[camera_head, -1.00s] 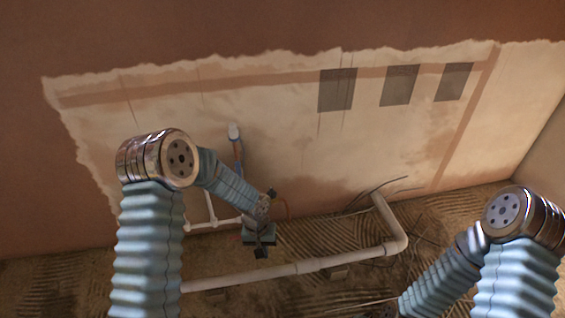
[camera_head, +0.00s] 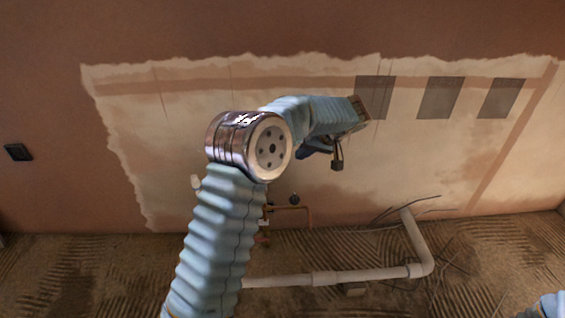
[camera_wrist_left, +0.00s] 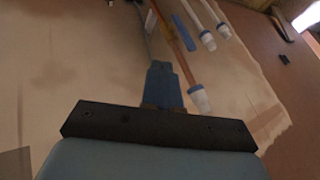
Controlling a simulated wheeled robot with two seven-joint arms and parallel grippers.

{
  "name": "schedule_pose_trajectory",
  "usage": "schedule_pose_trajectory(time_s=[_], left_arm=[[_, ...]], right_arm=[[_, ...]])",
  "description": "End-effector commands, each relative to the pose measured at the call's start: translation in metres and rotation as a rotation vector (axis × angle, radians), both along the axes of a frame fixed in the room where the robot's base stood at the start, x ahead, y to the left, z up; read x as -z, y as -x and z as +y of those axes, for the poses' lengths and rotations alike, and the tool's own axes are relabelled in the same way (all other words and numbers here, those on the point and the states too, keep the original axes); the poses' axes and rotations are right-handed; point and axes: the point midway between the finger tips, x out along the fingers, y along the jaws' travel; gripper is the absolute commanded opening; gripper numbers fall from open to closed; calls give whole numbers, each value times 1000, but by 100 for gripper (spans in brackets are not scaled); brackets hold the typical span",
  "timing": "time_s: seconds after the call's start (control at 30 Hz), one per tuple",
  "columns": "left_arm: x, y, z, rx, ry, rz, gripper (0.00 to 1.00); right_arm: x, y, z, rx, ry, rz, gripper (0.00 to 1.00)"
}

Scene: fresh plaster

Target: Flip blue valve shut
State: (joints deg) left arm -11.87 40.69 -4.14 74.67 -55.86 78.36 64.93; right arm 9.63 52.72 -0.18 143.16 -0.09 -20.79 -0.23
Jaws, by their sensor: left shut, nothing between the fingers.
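The blue valve's handle (camera_wrist_left: 184,34) shows in the left wrist view as a flat blue lever beside a copper pipe (camera_wrist_left: 172,36) with a white cap (camera_wrist_left: 200,98). In the head view my left arm hides the valve; only a white cap (camera_head: 196,182) shows beside the arm. My left gripper (camera_head: 337,163) is shut and empty, in front of the plaster wall, right of that cap. In the left wrist view its blue fingers (camera_wrist_left: 162,86) are together, apart from the lever. My right gripper is out of view.
Two white pipes with blue bands (camera_wrist_left: 207,40) stand near the lever. A thick white pipe (camera_head: 370,275) with an elbow runs along the rough floor. Thin wires (camera_head: 395,210) stick out by it. Dark grey patches (camera_head: 439,97) mark the wall.

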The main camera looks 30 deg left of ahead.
Motion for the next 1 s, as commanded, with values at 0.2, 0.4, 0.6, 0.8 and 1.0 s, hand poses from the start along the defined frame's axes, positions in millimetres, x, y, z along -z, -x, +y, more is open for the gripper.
schedule_pose_trajectory(time_s=[0.2,0.4,0.6,0.8,1.0], left_arm=[[26,-2,19,-1,0,4,0],[61,-5,45,-2,2,5,0],[78,1,71,-1,1,1,0],[78,11,88,0,2,1,0],[78,14,92,2,1,1,0]], right_arm=[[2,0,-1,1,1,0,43],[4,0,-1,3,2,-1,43],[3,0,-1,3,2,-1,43],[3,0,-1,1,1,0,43],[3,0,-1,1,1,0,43]])
